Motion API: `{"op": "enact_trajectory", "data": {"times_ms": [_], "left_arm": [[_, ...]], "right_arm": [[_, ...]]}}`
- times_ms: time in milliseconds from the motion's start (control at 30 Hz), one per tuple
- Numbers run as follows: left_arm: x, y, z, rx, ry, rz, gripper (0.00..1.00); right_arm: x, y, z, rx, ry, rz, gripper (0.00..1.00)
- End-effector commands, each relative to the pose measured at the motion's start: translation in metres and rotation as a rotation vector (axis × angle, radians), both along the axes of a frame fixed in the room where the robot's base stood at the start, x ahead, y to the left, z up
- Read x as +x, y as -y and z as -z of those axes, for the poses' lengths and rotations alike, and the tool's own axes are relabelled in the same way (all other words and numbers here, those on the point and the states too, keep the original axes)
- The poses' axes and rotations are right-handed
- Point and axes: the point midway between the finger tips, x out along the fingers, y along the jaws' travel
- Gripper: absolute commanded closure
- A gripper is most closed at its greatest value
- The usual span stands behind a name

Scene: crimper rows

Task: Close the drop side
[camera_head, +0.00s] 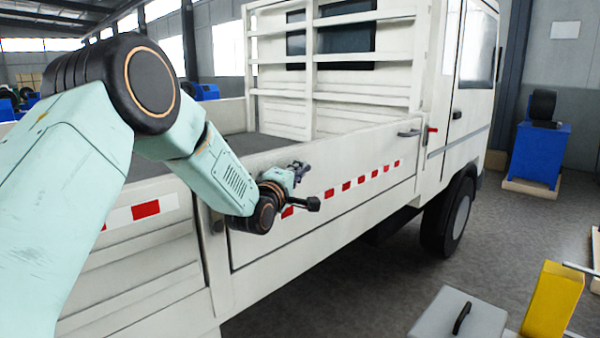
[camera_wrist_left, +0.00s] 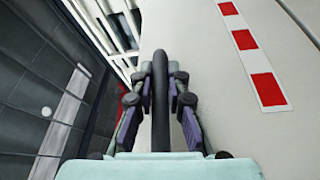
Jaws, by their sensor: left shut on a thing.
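The drop side (camera_head: 345,212) is the off-white side panel of the truck bed, with a red-and-white strip. It stands upright, or nearly so; I cannot tell whether it is fully flush. My left gripper (camera_head: 297,172) is at the panel's upper part, left of its middle. In the left wrist view my left gripper (camera_wrist_left: 160,88) is shut on a dark curved bar (camera_wrist_left: 160,110), which looks like a handle, and the panel's pale face (camera_wrist_left: 215,75) lies to the right. A dark latch handle (camera_head: 408,133) shows at the panel's right end. My right gripper is in neither view.
The truck cab (camera_head: 466,90) and a slatted front rack (camera_head: 330,80) stand beyond the bed. A grey case (camera_head: 445,318) and a yellow block (camera_head: 552,300) are at the lower right. The floor between is clear.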

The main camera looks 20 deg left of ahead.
Motion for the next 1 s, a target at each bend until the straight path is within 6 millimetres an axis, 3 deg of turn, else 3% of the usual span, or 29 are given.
{"op": "enact_trajectory", "data": {"times_ms": [33,233,267,533,867,1000], "left_arm": [[0.001,-0.002,-0.008,-0.002,0.018,-0.005,1.0],[0.001,-0.003,-0.008,-0.002,0.019,-0.006,1.0],[0.001,-0.003,-0.008,-0.002,0.019,-0.006,0.85],[0.001,-0.002,-0.005,0.0,0.013,-0.004,0.63],[-0.001,-0.001,-0.002,0.0,0.006,-0.002,0.63],[-0.012,-0.001,-0.001,0.0,0.004,-0.002,0.63]], "right_arm": [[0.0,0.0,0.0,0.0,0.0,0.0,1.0],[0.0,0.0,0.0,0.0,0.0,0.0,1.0],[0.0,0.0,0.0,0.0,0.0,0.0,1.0],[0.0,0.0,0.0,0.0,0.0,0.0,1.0],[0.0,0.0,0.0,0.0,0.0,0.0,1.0],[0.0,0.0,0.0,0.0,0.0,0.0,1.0]]}}
